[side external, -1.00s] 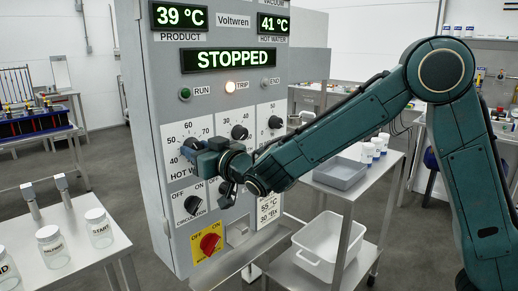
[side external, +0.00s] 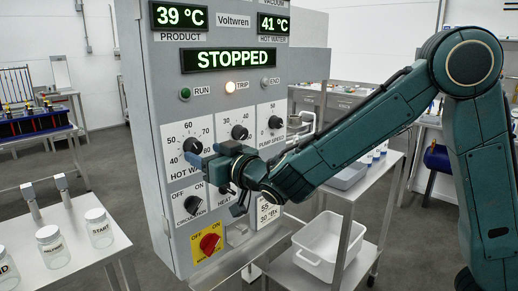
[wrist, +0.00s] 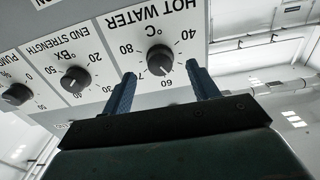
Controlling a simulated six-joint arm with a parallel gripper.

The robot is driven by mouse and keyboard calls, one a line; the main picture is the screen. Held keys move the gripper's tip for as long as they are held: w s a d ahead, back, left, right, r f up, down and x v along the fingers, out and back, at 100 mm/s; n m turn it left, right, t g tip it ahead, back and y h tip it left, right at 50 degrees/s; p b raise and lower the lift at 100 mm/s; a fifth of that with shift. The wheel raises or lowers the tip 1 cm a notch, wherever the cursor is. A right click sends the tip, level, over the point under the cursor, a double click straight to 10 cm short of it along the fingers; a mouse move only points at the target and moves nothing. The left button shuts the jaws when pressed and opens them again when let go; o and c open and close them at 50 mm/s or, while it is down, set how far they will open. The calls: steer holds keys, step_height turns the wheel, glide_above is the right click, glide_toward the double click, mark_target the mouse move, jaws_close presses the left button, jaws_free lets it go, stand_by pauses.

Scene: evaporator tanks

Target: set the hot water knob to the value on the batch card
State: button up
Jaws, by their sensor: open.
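The hot water knob (side external: 193,146) is a black knob on a white dial plate at the left of the panel. In the wrist view the knob (wrist: 160,60) sits upside down between the two blue fingers, its white mark appearing to point near 60. My gripper (wrist: 161,72) is open, one finger on each side of the knob; contact is not visible. In the side view my gripper (side external: 210,168) is in front of the panel, just below and right of the knob, hiding part of the dial.
The display (side external: 229,60) reads STOPPED, with 39 °C product and 41 °C hot water; the TRIP lamp (side external: 230,87) is lit. Nearby are the end strength knob (wrist: 75,78), circulation knob (side external: 194,205) and red switch (side external: 210,243). A trolley with a white tub (side external: 325,245) stands at right.

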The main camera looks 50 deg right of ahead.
steer(key=s, duration=1)
steer(key=s+d+f+m+g+h, duration=0.1)
steer(key=s+d+m+g+h, duration=0.15)
steer(key=d, duration=0.35)
steer(key=s+d+f+m+g+h, duration=0.1)
steer(key=s+d+m+g, duration=0.1)
steer(key=s+d+g, duration=0.35)
steer(key=s+f+n+g+y, duration=0.2)
steer(key=s+n+g+y, duration=0.1)
steer(key=s, duration=1.4)
steer(key=shift+s+d+f+n+g, duration=0.25)
steer(key=shift+s+d+n+g, duration=0.15)
steer(key=shift+n+g, duration=0.35)
steer(key=shift+w+y, duration=0.15)
steer(key=shift+y, duration=0.1)
